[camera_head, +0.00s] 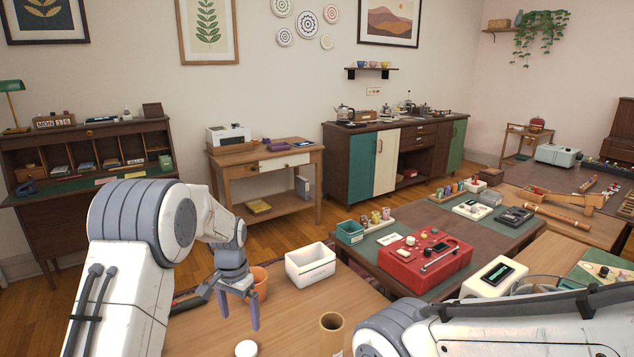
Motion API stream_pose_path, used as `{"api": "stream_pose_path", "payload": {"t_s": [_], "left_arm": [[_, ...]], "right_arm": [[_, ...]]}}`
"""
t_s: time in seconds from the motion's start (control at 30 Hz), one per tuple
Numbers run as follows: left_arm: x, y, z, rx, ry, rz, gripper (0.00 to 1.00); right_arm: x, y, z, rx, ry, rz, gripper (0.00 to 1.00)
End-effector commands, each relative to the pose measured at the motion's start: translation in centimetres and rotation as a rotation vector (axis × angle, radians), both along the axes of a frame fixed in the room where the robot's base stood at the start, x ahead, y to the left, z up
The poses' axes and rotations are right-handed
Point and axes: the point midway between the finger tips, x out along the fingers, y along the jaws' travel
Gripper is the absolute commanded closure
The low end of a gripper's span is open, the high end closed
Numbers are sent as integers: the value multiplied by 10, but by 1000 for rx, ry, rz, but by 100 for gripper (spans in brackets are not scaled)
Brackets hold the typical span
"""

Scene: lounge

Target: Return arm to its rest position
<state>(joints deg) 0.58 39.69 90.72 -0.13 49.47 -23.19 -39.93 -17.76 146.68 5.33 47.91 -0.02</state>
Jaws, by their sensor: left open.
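My left arm (150,235) comes in from the left and bends down over the near wooden table. My left gripper (240,313) points down with its two purple-grey fingers apart and nothing between them. It hangs in front of a terracotta pot (260,283), partly covering it, and above a white round object (246,348) at the bottom edge. My right arm (500,325) crosses the lower right corner. Its gripper is out of the picture.
A white bin (310,264) and an upright cardboard tube (331,334) stand on the near table (285,318). A red case (425,262) with small items lies on the table to the right. A white device with a green screen (494,277) is beside my right arm.

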Motion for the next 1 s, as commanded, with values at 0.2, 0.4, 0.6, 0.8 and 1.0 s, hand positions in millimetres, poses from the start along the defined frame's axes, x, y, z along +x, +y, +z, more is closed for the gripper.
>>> {"api": "stream_pose_path", "payload": {"t_s": [0.2, 0.4, 0.6, 0.8, 1.0], "left_arm": [[-1, 0, -44, 0, 6, 0, 1], [-1, 0, -84, 0, 5, 0, 1], [1, 0, -95, 0, -4, 0, 1], [0, 0, -75, 0, -2, 0, 1], [0, 0, -70, 0, 1, 0, 1]], "right_arm": [[0, 0, -1, 0, 0, 0, 8], [0, 0, -2, 0, 0, 0, 8], [0, 0, -1, 0, 0, 0, 8], [0, 0, -2, 0, 0, 0, 8], [0, 0, -2, 0, 0, 0, 8]]}}
